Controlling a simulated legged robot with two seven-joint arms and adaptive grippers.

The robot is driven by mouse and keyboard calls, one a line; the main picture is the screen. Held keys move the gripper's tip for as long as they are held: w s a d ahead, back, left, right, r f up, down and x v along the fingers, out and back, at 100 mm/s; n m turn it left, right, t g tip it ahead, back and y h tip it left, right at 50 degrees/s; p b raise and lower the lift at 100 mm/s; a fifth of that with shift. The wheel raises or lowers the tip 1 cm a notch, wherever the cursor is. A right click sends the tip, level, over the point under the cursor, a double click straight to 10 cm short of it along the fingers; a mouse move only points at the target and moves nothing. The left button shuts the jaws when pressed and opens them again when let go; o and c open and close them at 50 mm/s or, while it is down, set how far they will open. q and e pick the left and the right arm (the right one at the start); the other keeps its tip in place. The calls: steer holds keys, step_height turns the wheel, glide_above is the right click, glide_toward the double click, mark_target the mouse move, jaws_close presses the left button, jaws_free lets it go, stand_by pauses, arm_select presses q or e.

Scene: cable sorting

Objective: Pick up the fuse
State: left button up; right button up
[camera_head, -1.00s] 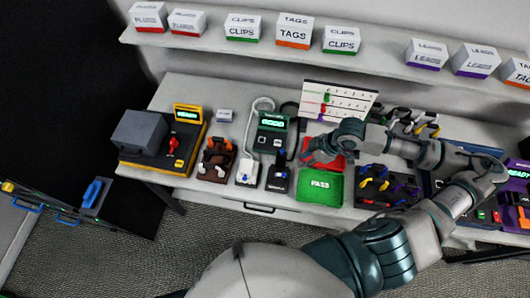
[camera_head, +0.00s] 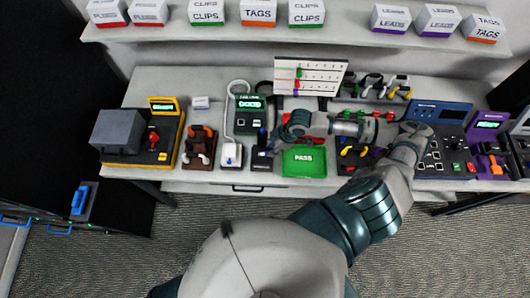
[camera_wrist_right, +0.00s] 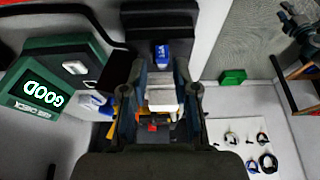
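A small blue piece (camera_head: 262,137), which looks like the fuse, stands on a black holder (camera_head: 259,163) left of the green PASS tray. In the right wrist view, a blue piece (camera_wrist_right: 161,52) with a pale mark lies just beyond my fingertips, against a black block (camera_wrist_right: 160,22). My right gripper (camera_head: 282,136) is just right of the holder, above the bench. In its wrist view the fingers (camera_wrist_right: 163,80) are apart; a white block (camera_wrist_right: 162,97) shows between them, and contact cannot be told. A dark teal part at the upper right (camera_wrist_right: 298,28) looks like my left gripper, its fingers unclear.
The green PASS tray (camera_head: 304,161) is right of the holder. A marked panel (camera_head: 308,76) stands behind; a yellow-edged READY station (camera_head: 143,140) is far left.

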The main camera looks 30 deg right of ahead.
mark_target(266, 153)
steer(key=x, duration=0.2)
steer(key=shift+w+a+f, duration=0.1)
steer(key=shift+a+f, duration=0.15)
steer(key=shift+f, duration=0.05)
steer(key=shift+w+a+f, duration=0.1)
steer(key=shift+a+f, duration=0.15)
steer(key=shift+f, duration=0.1)
jaws_close()
steer(key=shift+d, duration=0.1)
